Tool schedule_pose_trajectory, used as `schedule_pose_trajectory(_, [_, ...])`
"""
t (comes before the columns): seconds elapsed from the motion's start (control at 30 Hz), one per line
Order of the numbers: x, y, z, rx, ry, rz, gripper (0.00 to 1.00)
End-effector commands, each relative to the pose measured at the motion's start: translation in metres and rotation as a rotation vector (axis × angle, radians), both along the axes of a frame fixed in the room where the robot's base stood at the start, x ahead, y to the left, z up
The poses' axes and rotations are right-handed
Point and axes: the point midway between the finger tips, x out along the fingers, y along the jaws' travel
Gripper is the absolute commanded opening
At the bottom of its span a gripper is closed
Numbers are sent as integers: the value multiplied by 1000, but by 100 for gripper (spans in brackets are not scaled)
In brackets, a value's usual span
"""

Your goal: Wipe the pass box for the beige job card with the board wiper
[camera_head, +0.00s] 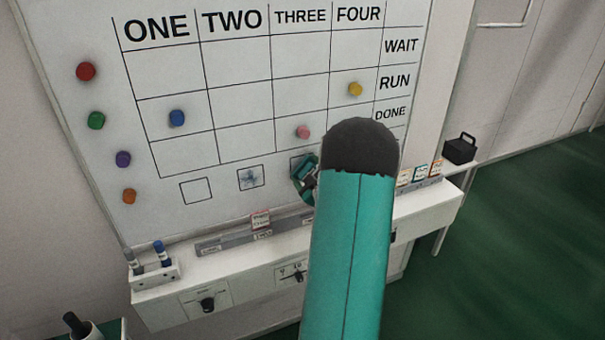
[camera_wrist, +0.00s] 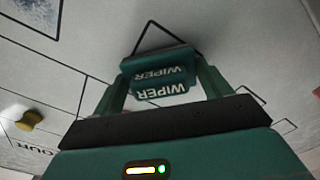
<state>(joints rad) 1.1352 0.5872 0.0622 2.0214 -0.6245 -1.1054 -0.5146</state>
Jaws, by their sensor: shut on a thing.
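My gripper (camera_wrist: 163,80) is shut on the dark green board wiper (camera_wrist: 155,75), marked WIPER, in the wrist view. The wiper is at an outlined box (camera_wrist: 150,30) on the board; whether it presses on the surface I cannot tell. In the head view, the gripper (camera_head: 306,180) is at the box below column THREE, largely hidden by my arm. The box below TWO (camera_head: 250,178) has a dark smudge; the box below ONE (camera_head: 196,190) looks clean. Another smudged box (camera_wrist: 35,12) shows at the wrist view's top left. A pale card (camera_head: 261,219) stands in the rail; I cannot tell if it is beige.
The whiteboard (camera_head: 60,40) carries several coloured magnets, including a pink one (camera_head: 302,132) and a yellow one (camera_head: 355,89). More cards (camera_head: 420,173) stand at the rail's right. A pen holder (camera_head: 155,272) sits on the ledge's left, a black box (camera_head: 460,149) right. Green floor lies open right.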

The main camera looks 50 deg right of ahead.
Motion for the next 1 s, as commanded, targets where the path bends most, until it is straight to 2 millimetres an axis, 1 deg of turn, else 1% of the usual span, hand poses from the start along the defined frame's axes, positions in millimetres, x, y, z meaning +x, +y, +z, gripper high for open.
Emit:
schedule_pose_trajectory(0.53, [-16, -33, 0, 0, 1, -1, 59])
schedule_pose_trajectory(0.77, [-12, -33, 0, 1, -1, 0, 59])
schedule_pose_trajectory(1.0, [-2, -16, 1, 1, -1, 5, 59])
